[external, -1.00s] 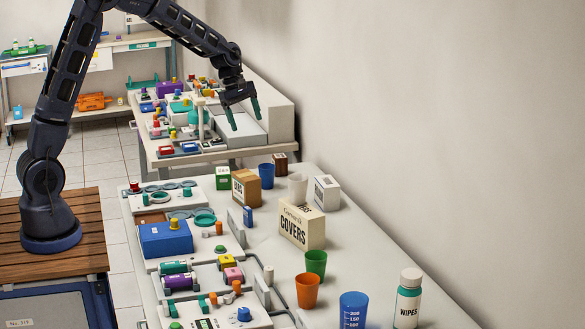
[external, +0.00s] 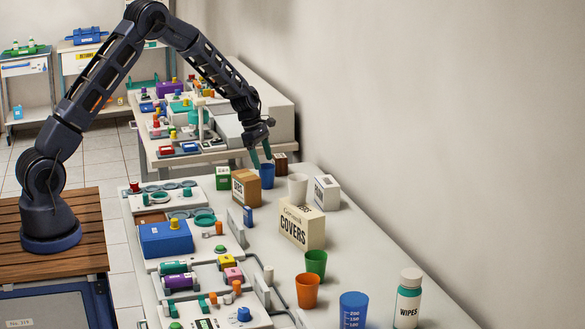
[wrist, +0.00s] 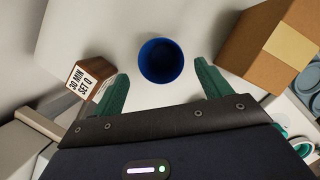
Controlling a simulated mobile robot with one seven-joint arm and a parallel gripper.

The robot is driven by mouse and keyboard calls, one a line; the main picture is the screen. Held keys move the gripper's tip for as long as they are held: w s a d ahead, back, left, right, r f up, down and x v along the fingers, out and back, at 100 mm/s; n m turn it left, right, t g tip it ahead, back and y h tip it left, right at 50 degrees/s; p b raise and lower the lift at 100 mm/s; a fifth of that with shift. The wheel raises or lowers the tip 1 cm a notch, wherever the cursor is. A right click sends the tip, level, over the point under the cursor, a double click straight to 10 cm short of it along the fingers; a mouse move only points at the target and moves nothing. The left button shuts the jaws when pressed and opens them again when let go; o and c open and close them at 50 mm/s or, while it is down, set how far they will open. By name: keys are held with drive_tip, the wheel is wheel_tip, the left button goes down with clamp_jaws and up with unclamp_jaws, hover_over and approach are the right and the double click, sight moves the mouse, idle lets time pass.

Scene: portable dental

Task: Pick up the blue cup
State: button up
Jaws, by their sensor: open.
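The blue cup (external: 267,176) stands upright near the far end of the long white table, and in the wrist view its open top (wrist: 161,60) shows from above. My gripper (external: 261,160) is above the cup, pointing down with its green fingers apart and nothing between them. In the wrist view the cup lies just ahead of the gap between the two fingers (wrist: 163,90). A second, larger blue cup (external: 353,310) with volume marks stands at the near end of the table.
A cardboard box (external: 245,188) and a white cup (external: 298,187) stand close to the blue cup. A small brown box (external: 280,163) is just behind it, labelled in the wrist view (wrist: 90,78). A "COVERS" box (external: 302,227), orange cup (external: 307,291) and green cup (external: 316,263) stand nearer.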

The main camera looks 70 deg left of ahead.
sight(271, 187)
drive_tip(key=x, duration=0.7)
drive_tip(key=shift+d+f, duration=0.1)
drive_tip(key=shift+d, duration=0.15)
drive_tip(key=c, duration=1)
